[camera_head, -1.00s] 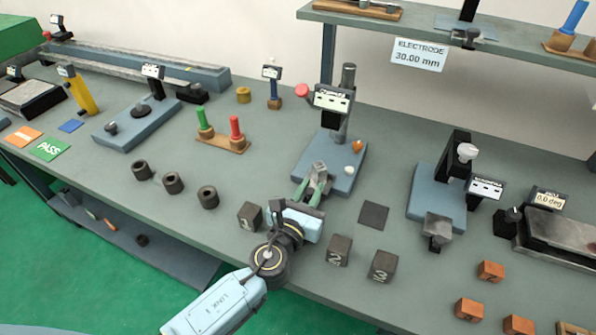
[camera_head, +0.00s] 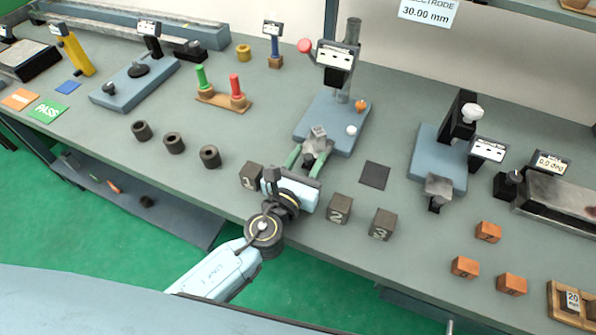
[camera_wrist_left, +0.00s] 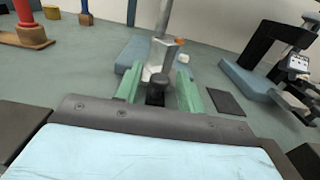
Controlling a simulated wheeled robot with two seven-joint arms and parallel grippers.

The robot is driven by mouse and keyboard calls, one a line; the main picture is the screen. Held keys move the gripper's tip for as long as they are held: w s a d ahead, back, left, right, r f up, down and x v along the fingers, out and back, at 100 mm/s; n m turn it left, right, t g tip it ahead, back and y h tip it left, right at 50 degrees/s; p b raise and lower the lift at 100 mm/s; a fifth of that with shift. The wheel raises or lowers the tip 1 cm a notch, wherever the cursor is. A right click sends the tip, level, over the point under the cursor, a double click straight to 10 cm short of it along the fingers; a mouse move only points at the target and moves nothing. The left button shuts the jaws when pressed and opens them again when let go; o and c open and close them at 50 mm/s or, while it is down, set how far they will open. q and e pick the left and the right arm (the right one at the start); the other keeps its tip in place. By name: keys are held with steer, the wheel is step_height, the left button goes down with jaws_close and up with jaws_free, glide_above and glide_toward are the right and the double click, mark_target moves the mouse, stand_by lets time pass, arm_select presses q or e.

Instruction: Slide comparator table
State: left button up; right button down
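The comparator has a light blue base (camera_head: 330,116), a grey column (camera_head: 350,50) and a tilted digital readout (camera_head: 337,57). At its front edge stands a small grey metal table (camera_head: 318,134); in the left wrist view a dark knob (camera_wrist_left: 157,88) shows in front of it. My left gripper (camera_head: 308,157) reaches in from the front, its green fingers on either side of that knob. In the left wrist view the fingers (camera_wrist_left: 157,91) are apart, with gaps beside the knob. Whether either finger touches the table is unclear. My right gripper is out of view.
Numbered dark blocks, among them block 2 (camera_head: 339,209) and block 3 (camera_head: 382,224), stand close to my left gripper. A dark square pad (camera_head: 375,174) lies right of it. A second blue-based gauge (camera_head: 430,160) stands further right. Black rings (camera_head: 174,143) lie left.

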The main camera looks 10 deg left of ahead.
arm_select(q)
steer(key=s, duration=0.4)
steer(key=s+a+b, duration=0.1)
steer(key=s, duration=0.3)
steer(key=s+a, duration=0.1)
steer(key=s, duration=0.4)
steer(key=shift+a, duration=0.25)
